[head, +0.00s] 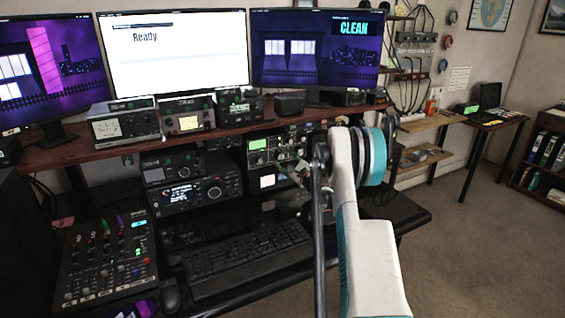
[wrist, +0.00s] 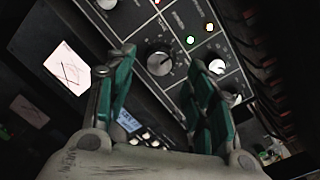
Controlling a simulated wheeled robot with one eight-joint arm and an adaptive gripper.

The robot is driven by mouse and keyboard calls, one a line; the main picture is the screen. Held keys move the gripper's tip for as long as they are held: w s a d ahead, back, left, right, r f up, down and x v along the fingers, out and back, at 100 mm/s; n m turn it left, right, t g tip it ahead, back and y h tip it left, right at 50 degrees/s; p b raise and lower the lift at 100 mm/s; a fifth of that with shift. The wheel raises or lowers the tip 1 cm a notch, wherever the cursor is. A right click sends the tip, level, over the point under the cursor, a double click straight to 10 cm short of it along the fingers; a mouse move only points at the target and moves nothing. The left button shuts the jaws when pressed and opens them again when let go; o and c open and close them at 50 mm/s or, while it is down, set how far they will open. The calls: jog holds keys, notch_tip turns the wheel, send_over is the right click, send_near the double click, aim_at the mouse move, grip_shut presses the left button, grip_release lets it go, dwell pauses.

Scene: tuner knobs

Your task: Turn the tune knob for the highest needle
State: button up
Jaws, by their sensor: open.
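A round dark knob (wrist: 160,60) with a pale pointer mark sits on a black panel (wrist: 172,22) in the wrist view. My gripper (wrist: 162,66) is open, its two green-padded fingers on either side of this knob's place in the picture. I cannot tell whether they touch it. A pale knob (wrist: 217,66) shows beside the right fingertip. A lit meter face (wrist: 67,68) with crossing dark lines is at the left. The panel labels are too blurred to read, so I cannot tell which knob is tune. In the head view my arm hides most of the gripper and panel (head: 288,148).
Radios (head: 195,190), a keyboard (head: 248,262) and a mixer (head: 106,258) crowd the desk. Monitors above read "Ready" (head: 180,55) and "CLEAN" (head: 353,28). Open floor (head: 480,240) lies at right.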

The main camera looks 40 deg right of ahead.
aim_at(281, 156)
jog(key=shift+w+d+b, duration=0.15)
jog(key=shift+w+b, duration=0.05)
jog(key=shift+w, duration=0.7)
jog(key=shift+w+d+b, duration=0.15)
jog(key=shift+w+b, duration=0.05)
jog(key=shift+w, duration=0.7)
jog(key=c, duration=1.1)
